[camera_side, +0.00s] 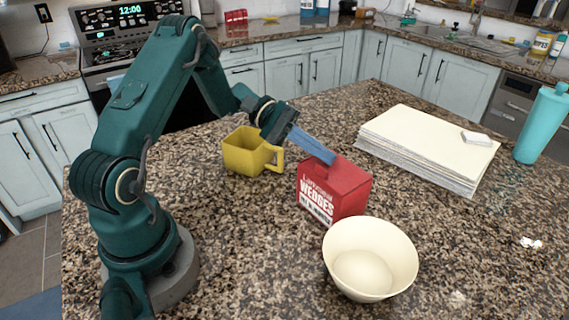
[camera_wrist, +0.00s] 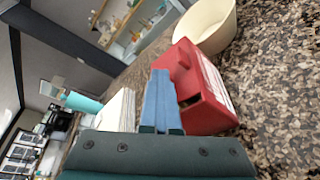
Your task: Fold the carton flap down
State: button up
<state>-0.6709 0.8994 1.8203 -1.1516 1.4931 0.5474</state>
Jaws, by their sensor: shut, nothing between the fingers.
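A red carton (camera_side: 330,200) printed "WEDGES" stands upright on the granite counter in the side view. It also shows in the wrist view (camera_wrist: 212,92), right of my fingers. Its red top flap (camera_side: 347,171) lies over much of the top, with a small dark gap at the edge in the wrist view. The exact flap angle is hard to tell. My gripper (camera_side: 332,160) is shut and empty, its blue fingers pointing down and right at the carton's top. In the wrist view the fingertips (camera_wrist: 160,73) are beside the carton's top; contact is unclear.
A cream bowl (camera_side: 370,250) stands close in front of the carton. A yellow mug (camera_side: 245,155) is behind it to the left. A paper stack (camera_side: 420,140) with a small white block (camera_side: 477,137) lies behind right. A teal bottle (camera_side: 543,125) stands farther right. The right foreground is mostly clear.

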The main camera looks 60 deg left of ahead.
jog(key=o, duration=0.3)
jog(key=shift+a, duration=0.1)
jog(key=shift+s+a, duration=0.35)
jog(key=shift+a, duration=0.55)
jog(key=shift+s+a, duration=0.4)
jog(key=shift+a, duration=0.5)
jog(key=shift+s+a, duration=0.35)
jog(key=shift+a, duration=0.55)
jog(key=v, duration=0.5)
jog(key=shift+r, duration=0.1)
